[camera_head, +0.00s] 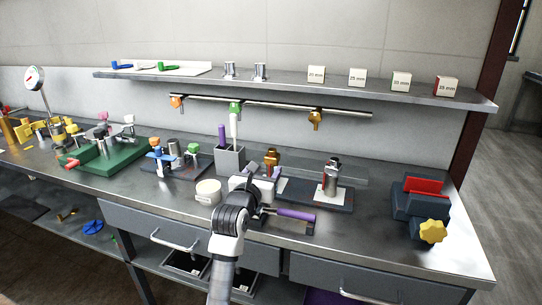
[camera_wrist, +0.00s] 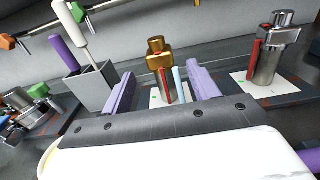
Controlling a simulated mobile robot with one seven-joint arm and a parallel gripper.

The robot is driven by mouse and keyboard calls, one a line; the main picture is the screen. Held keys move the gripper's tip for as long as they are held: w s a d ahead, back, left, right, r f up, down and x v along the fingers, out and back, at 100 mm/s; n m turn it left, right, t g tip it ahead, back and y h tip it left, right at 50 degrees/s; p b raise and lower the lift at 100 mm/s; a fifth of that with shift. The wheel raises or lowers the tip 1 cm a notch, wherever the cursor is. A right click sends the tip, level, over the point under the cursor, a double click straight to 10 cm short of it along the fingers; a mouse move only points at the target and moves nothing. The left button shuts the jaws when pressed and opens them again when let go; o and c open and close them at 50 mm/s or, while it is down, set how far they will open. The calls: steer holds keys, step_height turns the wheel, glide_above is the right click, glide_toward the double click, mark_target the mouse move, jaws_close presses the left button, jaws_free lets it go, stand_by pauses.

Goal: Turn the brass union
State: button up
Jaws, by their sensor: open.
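The brass union (camera_wrist: 158,62) stands upright on a white card in the wrist view, with a red strip and a pale blue strip on its lower part. In the head view its brass top (camera_head: 271,157) shows just beyond my gripper (camera_head: 266,174), which hides its lower part. My gripper (camera_wrist: 160,70) is open, its two purple fingers spread to the left and right of the union in the picture. The fingers appear nearer the camera than the union. I cannot tell whether they touch it.
A silver fitting (camera_head: 331,178) stands on a plate right of the union. A grey holder (camera_head: 230,160) with handled tools stands to the left. A white tub (camera_head: 208,192) and a purple-handled tool (camera_head: 296,214) are near my wrist. A blue-grey vise (camera_head: 412,212) stands far right.

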mark_target(270, 161)
steer(key=p+x, duration=0.1)
steer(key=x, duration=0.7)
steer(key=shift+a, duration=0.1)
steer(key=c, duration=1)
